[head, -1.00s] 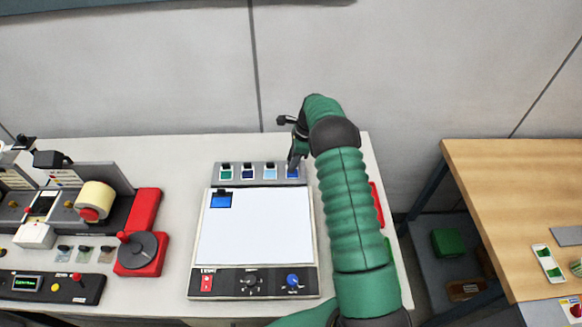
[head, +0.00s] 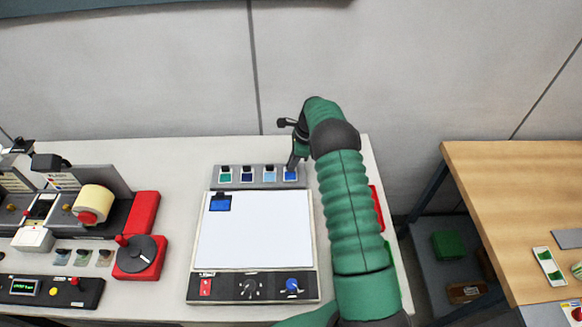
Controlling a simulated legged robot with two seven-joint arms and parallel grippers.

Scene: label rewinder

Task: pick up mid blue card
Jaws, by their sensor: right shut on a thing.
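A grey rack (head: 257,183) at the back of the light panel holds a row of small cards: a green card (head: 226,175), a dark blue card (head: 247,176), a light blue card (head: 269,175) and, at the right end, the mid blue card (head: 291,175). My right gripper (head: 291,166) reaches down from behind the rack and is shut on the top of the mid blue card, which is still at its slot. The fingertips are small and partly hidden by the wrist. My left gripper is not in view.
The white light panel (head: 255,232) has another blue card (head: 220,203) at its upper left and knobs along its front. A label rewinder with a red crank base (head: 139,263) stands left. A red item (head: 377,206) lies right of my arm. A wooden table (head: 500,190) is farther right.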

